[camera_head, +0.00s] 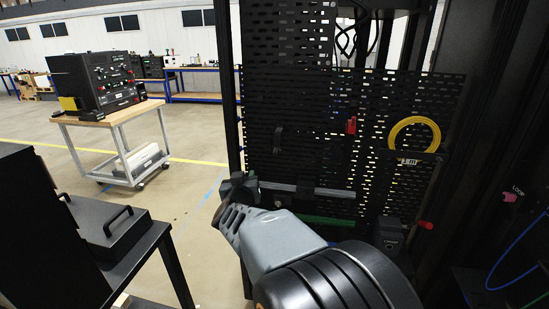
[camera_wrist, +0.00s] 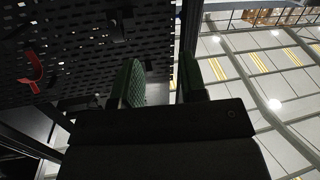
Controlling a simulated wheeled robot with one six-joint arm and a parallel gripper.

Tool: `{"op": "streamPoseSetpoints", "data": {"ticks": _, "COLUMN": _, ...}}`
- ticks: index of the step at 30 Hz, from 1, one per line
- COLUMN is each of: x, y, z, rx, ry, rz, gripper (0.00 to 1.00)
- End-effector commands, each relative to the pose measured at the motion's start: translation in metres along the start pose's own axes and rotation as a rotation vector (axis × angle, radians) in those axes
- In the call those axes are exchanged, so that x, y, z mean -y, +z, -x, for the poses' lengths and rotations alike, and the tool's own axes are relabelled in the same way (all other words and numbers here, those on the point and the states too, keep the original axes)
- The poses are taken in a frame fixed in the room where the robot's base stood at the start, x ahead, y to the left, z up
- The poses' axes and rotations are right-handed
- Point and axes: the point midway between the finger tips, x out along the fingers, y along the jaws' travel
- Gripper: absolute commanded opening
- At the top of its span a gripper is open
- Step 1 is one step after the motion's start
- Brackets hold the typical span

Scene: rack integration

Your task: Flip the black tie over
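A small dark strap-like piece, apparently the black tie (camera_head: 278,140), hangs on the left part of the black perforated panel (camera_head: 310,90). It stands out little from the panel, so which way it is flipped is hard to tell. A similar dark piece (camera_wrist: 118,28) shows at the top of the wrist view. My gripper (camera_head: 238,186) is at the panel's lower left, below and left of the tie. In the wrist view my gripper (camera_wrist: 162,84) has its two green-padded fingers apart, with nothing seen between them.
A red tie (camera_head: 350,125) is on the panel to the right; a red hook-like piece (camera_wrist: 32,70) shows in the wrist view. A yellow cable coil (camera_head: 414,134) hangs further right. A grey horizontal bar (camera_head: 310,191) lies beside my gripper. Open floor lies left of the rack.

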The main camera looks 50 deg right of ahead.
Motion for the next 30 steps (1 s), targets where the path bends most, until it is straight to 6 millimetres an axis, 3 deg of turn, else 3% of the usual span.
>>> {"op": "streamPoseSetpoints", "data": {"ticks": 3, "x": -0.031, "y": 0.002, "z": -0.009, "rx": -0.034, "ry": 0.149, "rz": 0.021, "gripper": 0.39}}
{"op": "streamPoseSetpoints", "data": {"ticks": 7, "x": -0.05, "y": 0.002, "z": -0.015, "rx": -0.05, "ry": 0.235, "rz": 0.036, "gripper": 0.39}}
{"op": "streamPoseSetpoints", "data": {"ticks": 11, "x": -0.059, "y": 0.002, "z": -0.03, "rx": -0.052, "ry": 0.259, "rz": 0.041, "gripper": 0.39}}
{"op": "streamPoseSetpoints", "data": {"ticks": 24, "x": -0.079, "y": -0.004, "z": -0.109, "rx": -0.052, "ry": 0.256, "rz": 0.04, "gripper": 0.39}}
{"op": "streamPoseSetpoints", "data": {"ticks": 30, "x": -0.085, "y": -0.006, "z": -0.132, "rx": -0.054, "ry": 0.255, "rz": 0.039, "gripper": 0.39}}
